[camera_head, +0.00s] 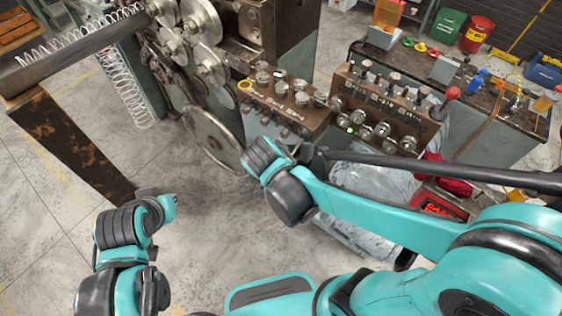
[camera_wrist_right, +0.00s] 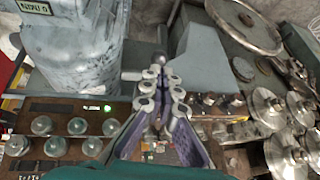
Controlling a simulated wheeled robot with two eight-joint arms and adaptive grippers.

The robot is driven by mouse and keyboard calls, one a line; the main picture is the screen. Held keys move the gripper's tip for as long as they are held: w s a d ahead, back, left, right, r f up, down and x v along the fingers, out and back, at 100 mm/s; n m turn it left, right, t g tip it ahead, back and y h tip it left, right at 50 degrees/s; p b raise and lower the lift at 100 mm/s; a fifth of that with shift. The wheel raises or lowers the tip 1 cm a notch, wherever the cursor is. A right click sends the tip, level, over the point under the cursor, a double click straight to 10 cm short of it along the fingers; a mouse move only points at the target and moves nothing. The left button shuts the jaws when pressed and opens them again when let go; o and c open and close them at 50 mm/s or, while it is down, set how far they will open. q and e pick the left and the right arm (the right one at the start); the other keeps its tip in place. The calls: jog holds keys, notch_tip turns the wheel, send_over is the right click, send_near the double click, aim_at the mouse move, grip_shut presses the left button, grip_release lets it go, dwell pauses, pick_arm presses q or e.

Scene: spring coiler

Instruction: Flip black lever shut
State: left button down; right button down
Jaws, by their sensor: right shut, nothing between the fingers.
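I cannot tell which lever is the task's black one. In the right wrist view my right gripper (camera_wrist_right: 162,75) is shut and empty, between the two panels. A dark grey ball end (camera_wrist_right: 160,61) shows just past its fingertips; I cannot tell whether they touch. In the head view the right arm hides its fingers. My left arm ends at lower left, its gripper (camera_head: 165,203) small and mostly hidden.
A large metal wheel (camera_head: 213,140) and rollers stand left of the panels. A coil spring (camera_head: 125,90) hangs at the left beam. A long dark bar (camera_head: 450,170) crosses at right. A cluttered table (camera_head: 500,130) stands behind. The floor at lower left is clear.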

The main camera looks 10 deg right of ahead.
jog(key=p+v, duration=0.1)
jog(key=v, duration=0.5)
jog(key=shift+s+a+p, duration=0.2)
jog(key=shift+s+p, duration=0.05)
jog(key=shift+p, duration=0.1)
jog(key=s+d+f+n+t+y+b, duration=0.1)
jog(key=s+d+f+n+y+b, duration=0.2)
jog(key=d+f+n+b, duration=0.4)
jog(key=shift+s+d+f+n+t+b, duration=0.4)
jog(key=shift+s+d+n+b, duration=0.3)
jog(key=shift+n+b, duration=0.9)
jog(key=shift+m+b, duration=0.3)
